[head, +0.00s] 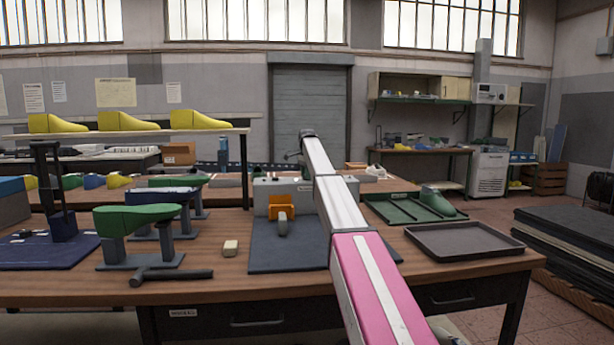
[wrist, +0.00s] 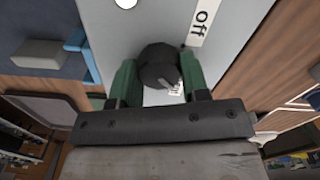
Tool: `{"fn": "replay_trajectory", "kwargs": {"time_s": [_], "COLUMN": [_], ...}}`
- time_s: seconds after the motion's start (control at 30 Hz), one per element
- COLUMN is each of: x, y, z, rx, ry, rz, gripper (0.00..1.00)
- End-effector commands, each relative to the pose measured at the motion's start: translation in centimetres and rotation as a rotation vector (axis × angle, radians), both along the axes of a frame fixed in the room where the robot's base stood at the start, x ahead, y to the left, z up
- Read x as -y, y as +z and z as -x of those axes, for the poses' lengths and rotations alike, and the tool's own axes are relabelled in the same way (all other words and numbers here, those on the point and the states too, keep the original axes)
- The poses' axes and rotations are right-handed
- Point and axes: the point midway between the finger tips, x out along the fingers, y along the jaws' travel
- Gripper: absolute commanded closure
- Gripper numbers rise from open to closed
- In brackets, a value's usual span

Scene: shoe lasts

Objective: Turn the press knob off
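The press knob (wrist: 158,67) is a dark round knob on a light grey panel (wrist: 135,25) in the wrist view. A white label reading "off" (wrist: 201,20) lies above and right of it. My gripper (wrist: 160,78) has its green fingers on either side of the knob, and both appear to touch it. A white mark below the knob is partly hidden between the fingers. In the head view the grey press box (head: 263,190) stands on the bench behind a dark mat. My arm crosses in front of it and hides the knob and my fingers.
A green shoe last (head: 137,219) on a stand, a hammer (head: 171,274) and a small cream block (head: 230,248) are to the left. A green tray (head: 391,212) and an empty dark tray (head: 463,240) are to the right.

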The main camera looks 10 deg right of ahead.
Motion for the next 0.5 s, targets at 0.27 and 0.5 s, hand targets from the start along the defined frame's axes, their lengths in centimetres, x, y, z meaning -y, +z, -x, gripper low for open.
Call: {"fn": "replay_trajectory", "kwargs": {"time_s": [0.27, 0.5], "x": [0.01, 0.0], "y": [0.03, 0.04], "z": [0.02, 0.01], "rx": [-0.001, -0.001], "ry": [0.006, 0.078], "rz": [0.0, 0.0], "gripper": [0.81, 0.81]}}
